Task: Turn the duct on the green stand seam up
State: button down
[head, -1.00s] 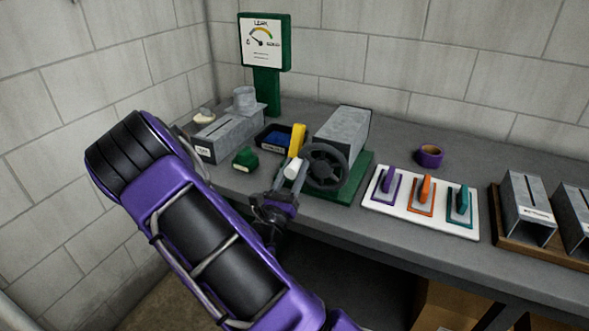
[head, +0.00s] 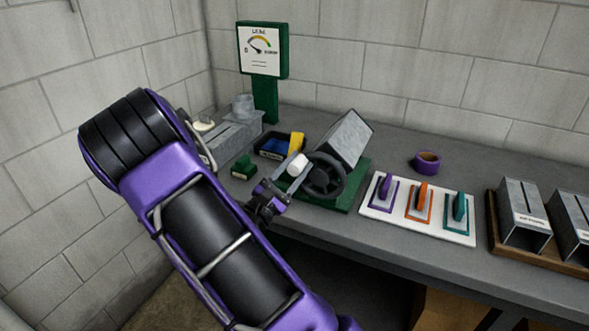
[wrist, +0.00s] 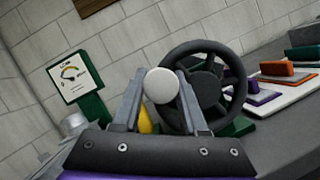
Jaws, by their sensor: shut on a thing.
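The grey metal duct (head: 345,139) sits on the green stand (head: 357,184), tilted about its long axis with one edge uppermost. I cannot make out a seam on it. A black handwheel (head: 325,176) is at the near end of the stand, and it also shows in the wrist view (wrist: 207,84). My gripper (head: 285,177) is shut on the wheel's white knob (head: 298,165), at the wheel's left side. In the wrist view the round knob (wrist: 161,86) sits between my two fingers. The wheel hides the near end of the duct.
A dark tray (head: 268,152) with blue inside, a yellow item (head: 296,144) and a green block (head: 243,167) lie left of the stand. A white board (head: 415,226) with coloured trowel-like tools and a purple tape roll (head: 427,162) lie right. A gauge (head: 262,50) stands behind.

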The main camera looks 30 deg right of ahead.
aim_at(323, 158)
jog(key=m+g, duration=0.1)
jog(key=m, duration=0.1)
jog(key=s+r+m+g, duration=0.1)
jog(key=m, duration=0.1)
jog(key=d+m+b, duration=0.1)
jog(key=m, duration=0.1)
jog(key=shift+s+r+g, duration=0.25)
jog(key=shift+g, duration=0.15)
jog(key=shift+s+d+r+m+g+y+b, duration=0.15)
jog(key=shift+s+d+m+g+y+b, duration=0.25)
jog(key=shift+m, duration=0.55)
jog(key=shift+s+d+r+m+g+y+b, duration=0.15)
jog(key=shift+s+m+b, duration=0.15)
jog(key=shift+m+b, duration=0.45)
jog(key=shift+s+d+r+m+g+y+b, duration=0.1)
jog(key=shift+s+d+m+g+y+b, duration=0.2)
jog(key=shift+m, duration=0.8)
jog(key=shift+s, duration=0.1)
jog(key=c, duration=0.7)
grip_release()
jog(key=shift+c, duration=0.2)
jog(key=r+v, duration=0.1)
jog(key=v, duration=1.6)
jog(key=shift+a+f, duration=0.2)
jog(key=shift+f, duration=0.3)
